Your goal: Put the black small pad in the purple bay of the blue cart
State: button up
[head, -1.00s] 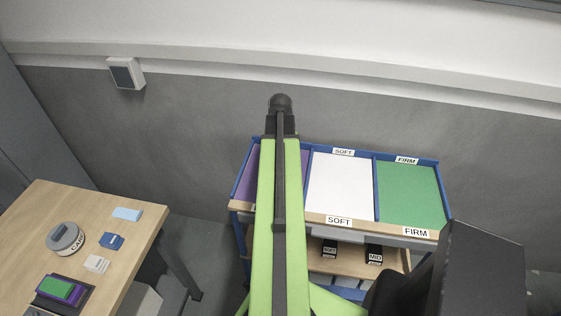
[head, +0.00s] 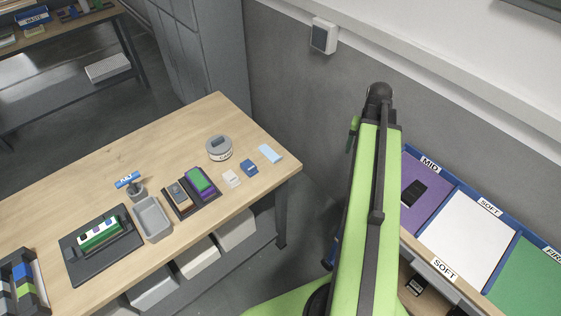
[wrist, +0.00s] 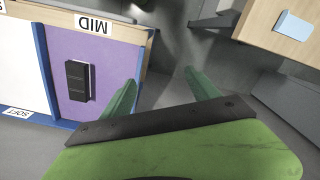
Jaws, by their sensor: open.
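The black small pad (head: 413,193) lies flat in the purple bay (head: 432,180), labelled MID, of the blue cart (head: 465,186). In the wrist view the black pad (wrist: 77,82) rests on the purple floor (wrist: 108,55), clear of the bay's walls. My gripper (wrist: 160,80) is open, with its two green fingers apart and nothing between them. It is beside the bay, right of the pad in the wrist view, and not touching it. In the head view my arm hides the cart's left edge and most of the gripper.
The white bay (head: 467,240) and green bay (head: 530,280) sit right of the purple one. A wooden table (head: 110,182) with a grey tape-like roll (head: 219,148), trays and small blocks stands left. A gap of floor separates table and cart.

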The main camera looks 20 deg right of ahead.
jog(key=w+a+n, duration=0.2)
jog(key=a+n, duration=0.1)
jog(key=a, duration=0.9)
jog(key=w+a+n, duration=0.3)
jog(key=a, duration=0.8)
jog(key=w+a+n, duration=0.3)
jog(key=a, duration=0.9)
jog(key=shift+a, duration=0.3)
notch_tip(320, 180, down, 6)
jog(key=b, duration=0.6)
jog(key=shift+r+p, duration=0.4)
jog(key=shift+r, duration=0.05)
jog(key=shift+c, duration=0.3)
